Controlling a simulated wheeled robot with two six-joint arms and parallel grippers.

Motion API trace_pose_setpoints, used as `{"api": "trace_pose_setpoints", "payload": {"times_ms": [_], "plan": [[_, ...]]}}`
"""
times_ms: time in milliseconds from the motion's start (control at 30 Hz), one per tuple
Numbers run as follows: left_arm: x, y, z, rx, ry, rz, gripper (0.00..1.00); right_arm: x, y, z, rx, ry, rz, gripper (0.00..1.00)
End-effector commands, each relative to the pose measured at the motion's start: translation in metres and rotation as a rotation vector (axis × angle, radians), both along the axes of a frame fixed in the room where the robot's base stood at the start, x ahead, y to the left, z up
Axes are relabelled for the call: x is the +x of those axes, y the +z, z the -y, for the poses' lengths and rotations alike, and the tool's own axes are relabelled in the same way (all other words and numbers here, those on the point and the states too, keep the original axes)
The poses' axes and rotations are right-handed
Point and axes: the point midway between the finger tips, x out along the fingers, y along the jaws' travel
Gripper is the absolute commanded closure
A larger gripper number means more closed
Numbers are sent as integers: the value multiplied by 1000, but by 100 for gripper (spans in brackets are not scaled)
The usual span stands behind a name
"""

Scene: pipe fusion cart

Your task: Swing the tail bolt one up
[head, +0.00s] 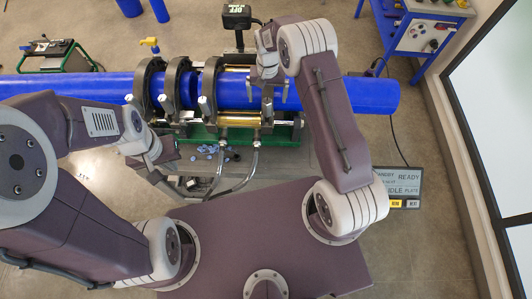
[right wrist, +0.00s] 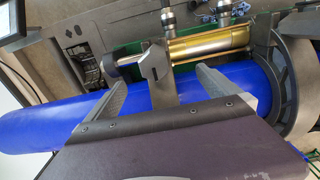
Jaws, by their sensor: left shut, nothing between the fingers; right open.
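A long blue pipe (head: 345,94) lies through several dark ring clamps (head: 210,85) on the fusion machine; it also crosses the right wrist view (right wrist: 50,124). Pale bolt ends (head: 203,101) show at the near side of the rings. My right gripper (head: 270,98) is over the pipe, right of the rings. In the right wrist view its two fingers (right wrist: 165,88) are apart. A grey upright bracket with a short rod (right wrist: 155,70) shows between them; I cannot tell whether this is tail bolt one. My left gripper (head: 170,157) is shut and empty, near side of the machine.
A gold hydraulic cylinder (right wrist: 208,42) runs beside the pipe. Hoses (head: 248,165) hang at the near side. A blue workbench (head: 415,38) is at the back right. Floor is open between it and the machine.

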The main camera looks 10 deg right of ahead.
Motion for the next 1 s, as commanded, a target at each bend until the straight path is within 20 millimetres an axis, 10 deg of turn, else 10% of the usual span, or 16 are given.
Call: {"api": "trace_pose_setpoints", "payload": {"times_ms": [600,1000], "plan": [[0,47,0,0,0,0,100,0,67,0,0,0,0,0],[0,41,0,0,0,0,100,-1,90,0,0,0,-1,0]]}}
